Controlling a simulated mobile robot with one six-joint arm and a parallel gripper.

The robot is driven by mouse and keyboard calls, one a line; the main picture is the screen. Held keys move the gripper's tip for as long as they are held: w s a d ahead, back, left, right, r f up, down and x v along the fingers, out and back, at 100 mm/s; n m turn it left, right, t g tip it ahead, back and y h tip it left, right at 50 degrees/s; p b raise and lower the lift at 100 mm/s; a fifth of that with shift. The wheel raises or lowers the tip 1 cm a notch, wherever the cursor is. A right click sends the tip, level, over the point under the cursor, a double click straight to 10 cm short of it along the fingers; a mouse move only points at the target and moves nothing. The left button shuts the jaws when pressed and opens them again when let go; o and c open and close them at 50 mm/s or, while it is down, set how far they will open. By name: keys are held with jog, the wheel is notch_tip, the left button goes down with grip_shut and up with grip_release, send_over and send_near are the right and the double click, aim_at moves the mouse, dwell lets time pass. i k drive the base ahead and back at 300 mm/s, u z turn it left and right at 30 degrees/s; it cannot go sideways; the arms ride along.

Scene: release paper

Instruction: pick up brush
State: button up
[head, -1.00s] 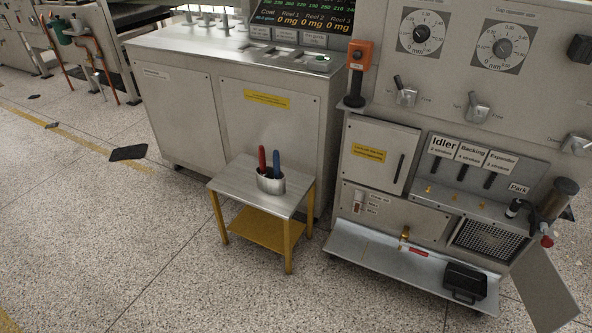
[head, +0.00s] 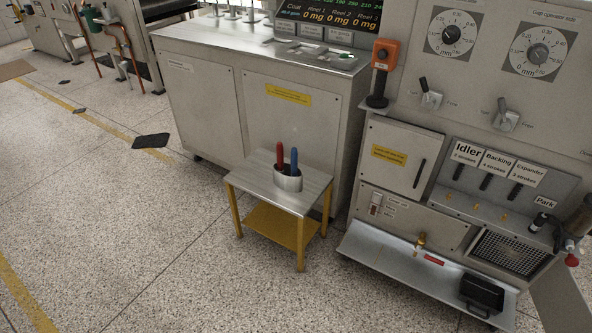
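No brush can be made out for certain. A small metal cup (head: 288,184) stands on a low side table (head: 262,190) with a grey top and yellow legs. My gripper is not in view.
A grey cabinet (head: 210,115) stands behind the side table. A control panel (head: 500,100) stands at right, with a low metal ledge (head: 390,262) bearing a black box-like item (head: 482,293). A dark flat piece (head: 151,141) lies on the floor. Speckled floor (head: 130,240) is open at left and front.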

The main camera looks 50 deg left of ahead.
aim_at(294, 154)
jog(key=u, duration=0.15)
jog(key=i, duration=0.75)
jog(key=z, duration=0.85)
jog(key=k, duration=0.1)
jog(key=u, duration=2.5)
jog(key=k, duration=0.2)
jog(key=u, duration=1.75)
